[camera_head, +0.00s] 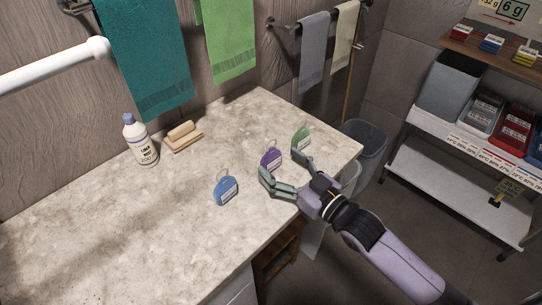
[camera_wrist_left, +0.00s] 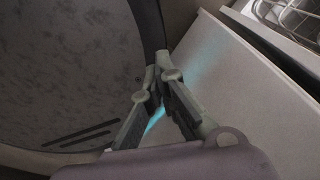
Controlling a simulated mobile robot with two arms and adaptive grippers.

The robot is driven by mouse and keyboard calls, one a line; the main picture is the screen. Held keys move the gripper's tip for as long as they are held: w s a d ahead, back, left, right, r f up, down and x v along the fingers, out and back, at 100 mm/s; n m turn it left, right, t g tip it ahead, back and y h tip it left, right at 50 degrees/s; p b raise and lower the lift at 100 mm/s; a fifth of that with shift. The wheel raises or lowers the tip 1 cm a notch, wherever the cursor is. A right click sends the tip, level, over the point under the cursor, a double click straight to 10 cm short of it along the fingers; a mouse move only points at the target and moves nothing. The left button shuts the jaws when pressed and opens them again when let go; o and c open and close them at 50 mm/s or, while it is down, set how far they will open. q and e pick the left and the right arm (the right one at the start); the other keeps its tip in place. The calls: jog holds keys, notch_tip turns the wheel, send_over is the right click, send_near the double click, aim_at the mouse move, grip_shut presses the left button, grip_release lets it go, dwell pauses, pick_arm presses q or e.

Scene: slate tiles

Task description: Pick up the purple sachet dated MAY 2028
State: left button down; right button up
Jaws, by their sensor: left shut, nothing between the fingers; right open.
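A purple sachet (camera_head: 271,158) stands on the stone counter (camera_head: 120,220), with a pale label too small to read here. A green sachet (camera_head: 301,136) is behind it to the right. A blue sachet (camera_head: 226,190) is in front of it to the left. My right gripper (camera_head: 281,162) is open, its fingers spread toward the purple sachet, with one finger near its front left and the other to its right. I cannot tell whether they touch it. My left gripper (camera_wrist_left: 157,75) is shut and empty in the left wrist view, away from the sachets.
Towels (camera_head: 145,50) hang above. A grey bin (camera_head: 364,143) is beyond the right edge. A shelf (camera_head: 450,190) with boxes is at right. The counter's left is clear.

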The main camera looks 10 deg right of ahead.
jog(key=shift+x, duration=0.9)
jog(key=c, duration=1)
jog(key=shift+c, duration=0.2)
